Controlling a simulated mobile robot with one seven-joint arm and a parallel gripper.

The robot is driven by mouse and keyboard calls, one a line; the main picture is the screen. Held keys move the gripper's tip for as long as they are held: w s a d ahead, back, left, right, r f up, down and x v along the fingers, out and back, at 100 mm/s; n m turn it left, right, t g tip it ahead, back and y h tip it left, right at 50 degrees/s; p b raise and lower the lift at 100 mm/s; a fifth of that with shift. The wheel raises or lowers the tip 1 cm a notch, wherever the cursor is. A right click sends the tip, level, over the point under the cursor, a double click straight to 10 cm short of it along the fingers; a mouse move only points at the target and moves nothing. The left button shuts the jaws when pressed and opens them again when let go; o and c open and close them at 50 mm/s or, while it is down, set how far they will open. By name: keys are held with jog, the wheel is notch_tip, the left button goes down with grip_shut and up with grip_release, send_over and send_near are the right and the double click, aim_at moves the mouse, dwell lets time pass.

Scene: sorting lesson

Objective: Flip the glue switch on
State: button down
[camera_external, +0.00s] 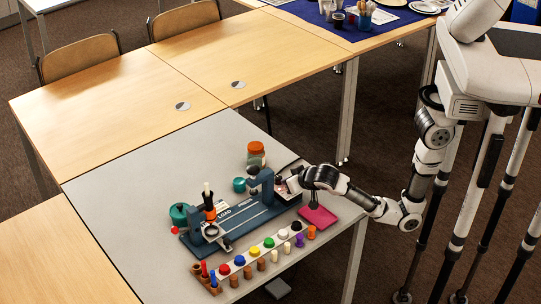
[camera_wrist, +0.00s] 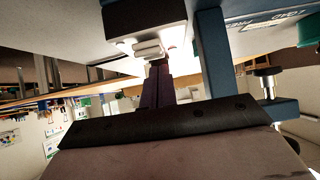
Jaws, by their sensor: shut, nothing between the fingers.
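A blue bench device (camera_external: 240,222) with lettering on its base stands on the grey table. In the wrist view, its blue frame (camera_wrist: 212,55) fills the upper right, and the lettering appears upside down. A dark box (camera_wrist: 125,20) beside the frame carries a small pale lever-like piece (camera_wrist: 148,49), perhaps the glue switch; I cannot read a label or its position. My gripper (camera_external: 293,184) is at the device's right end. In the wrist view, its shut, empty fingers (camera_wrist: 158,68) point at the pale piece, with tips very close; contact is unclear.
A row of coloured knobs and pegs (camera_external: 268,243) lies along the device's front. A magenta tray (camera_external: 318,217) sits just right of it, under my forearm. An orange-lidded jar (camera_external: 256,154) and a teal pot (camera_external: 239,185) stand behind. The table's rear left is clear.

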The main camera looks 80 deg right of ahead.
dwell(0.3)
jog(key=r+p, duration=0.3)
jog(key=r, duration=0.1)
jog(key=shift+w+d+p, duration=0.2)
jog(key=shift+p, duration=0.15)
jog(key=s+a+r+b, duration=0.1)
jog(key=s+a+r, duration=0.3)
jog(key=r, duration=0.4)
jog(key=shift+b, duration=0.3)
jog(key=shift+s+a, duration=0.1)
jog(key=shift+a, duration=0.05)
